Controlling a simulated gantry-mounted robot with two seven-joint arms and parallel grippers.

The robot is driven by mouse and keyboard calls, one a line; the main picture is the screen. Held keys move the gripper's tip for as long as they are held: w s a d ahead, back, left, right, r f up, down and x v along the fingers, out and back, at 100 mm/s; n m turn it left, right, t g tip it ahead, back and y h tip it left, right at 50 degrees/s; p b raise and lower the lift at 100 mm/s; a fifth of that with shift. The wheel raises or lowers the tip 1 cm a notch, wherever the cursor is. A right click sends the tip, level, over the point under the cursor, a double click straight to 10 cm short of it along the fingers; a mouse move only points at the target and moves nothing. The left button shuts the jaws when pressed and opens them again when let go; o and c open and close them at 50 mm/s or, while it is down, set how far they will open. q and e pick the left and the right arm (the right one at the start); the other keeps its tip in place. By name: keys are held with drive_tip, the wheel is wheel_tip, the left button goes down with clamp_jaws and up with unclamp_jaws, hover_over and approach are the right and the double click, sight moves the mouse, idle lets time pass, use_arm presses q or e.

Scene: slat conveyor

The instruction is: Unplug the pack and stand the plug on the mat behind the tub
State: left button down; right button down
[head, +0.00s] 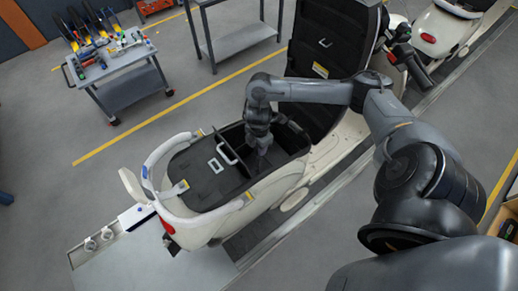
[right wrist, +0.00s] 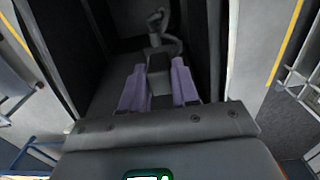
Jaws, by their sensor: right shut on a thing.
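In the head view the scooter's seat is up over an open dark tub (head: 289,142). A white handle (head: 228,153) shows at the tub's rear end, seemingly on the pack, whose body is hard to make out. Behind the tub lies a flat black mat (head: 193,178) with a small white-outlined square. My right gripper (head: 262,151) points down into the tub. In the right wrist view its purple fingers (right wrist: 159,88) are shut on a grey plug (right wrist: 159,80). A grey cable (right wrist: 176,44) curves just beyond it. Whether the plug is still seated is unclear. My left gripper is out of view.
The raised black seat (head: 322,60) stands at the tub's front side. A pale grab rail (head: 152,160) curves round the mat's rear. A tool cart (head: 112,62) stands at the upper left. Another scooter (head: 445,30) is farther along the conveyor.

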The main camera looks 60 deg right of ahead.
wheel_tip(320, 180, up, 5)
drive_tip(key=shift+w+d+r, duration=0.1)
drive_tip(key=shift+r, duration=2.05)
drive_tip(key=shift+r, duration=0.4)
wheel_tip(320, 180, up, 6)
drive_tip(key=w+a, duration=0.4)
drive_tip(key=a, duration=1.2)
drive_tip(key=shift+a, duration=0.15)
